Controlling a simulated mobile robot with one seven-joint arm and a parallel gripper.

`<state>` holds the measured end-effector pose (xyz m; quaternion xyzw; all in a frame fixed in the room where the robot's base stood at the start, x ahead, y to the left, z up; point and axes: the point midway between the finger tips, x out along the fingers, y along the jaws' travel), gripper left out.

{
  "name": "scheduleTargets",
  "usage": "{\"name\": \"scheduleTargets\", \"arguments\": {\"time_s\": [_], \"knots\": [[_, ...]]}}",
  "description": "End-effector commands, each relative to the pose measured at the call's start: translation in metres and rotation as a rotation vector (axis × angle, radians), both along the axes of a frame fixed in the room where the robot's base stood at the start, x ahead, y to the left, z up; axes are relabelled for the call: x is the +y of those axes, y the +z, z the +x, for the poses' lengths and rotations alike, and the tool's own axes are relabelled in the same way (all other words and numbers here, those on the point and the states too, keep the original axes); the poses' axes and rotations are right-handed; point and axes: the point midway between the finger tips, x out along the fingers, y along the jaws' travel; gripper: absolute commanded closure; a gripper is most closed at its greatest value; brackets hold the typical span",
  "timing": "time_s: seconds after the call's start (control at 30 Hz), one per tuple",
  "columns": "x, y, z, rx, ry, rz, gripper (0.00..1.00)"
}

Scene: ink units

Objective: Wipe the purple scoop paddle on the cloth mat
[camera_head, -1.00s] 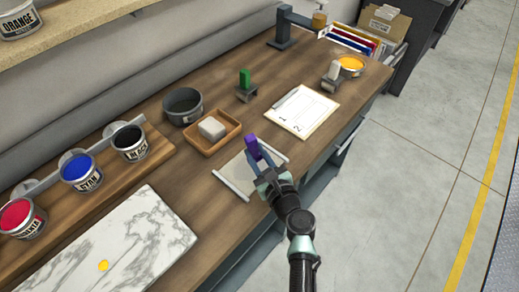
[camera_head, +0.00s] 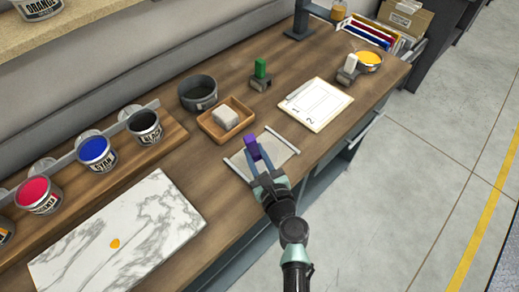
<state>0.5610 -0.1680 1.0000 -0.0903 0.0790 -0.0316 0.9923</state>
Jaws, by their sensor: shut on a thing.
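The purple scoop paddle (camera_head: 251,145) is in my gripper (camera_head: 258,162) at the front part of the bench. My gripper is shut on it, with one finger on each side. The paddle is over the mat's left half. I cannot tell whether it touches the cloth.
A wooden tray with a pale block (camera_head: 225,117) stands behind the mat. A dark round pot (camera_head: 197,93), a green-handled tool (camera_head: 260,72) in a holder and a clipboard (camera_head: 315,104) stand further back. A marble slab (camera_head: 120,237) with a yellow-orange blob lies left. Ink cans line the left.

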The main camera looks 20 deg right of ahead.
Motion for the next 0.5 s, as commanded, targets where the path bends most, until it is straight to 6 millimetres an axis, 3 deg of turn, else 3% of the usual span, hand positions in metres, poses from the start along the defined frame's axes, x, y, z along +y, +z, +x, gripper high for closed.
{"name": "scheduleTargets", "arguments": {"time_s": [0.23, 0.5], "knots": [[0.008, 0.004, -0.003, 0.001, 0.002, 0.001, 1.0], [0.007, 0.037, -0.002, 0.0, 0.001, 0.0, 1.0]]}}
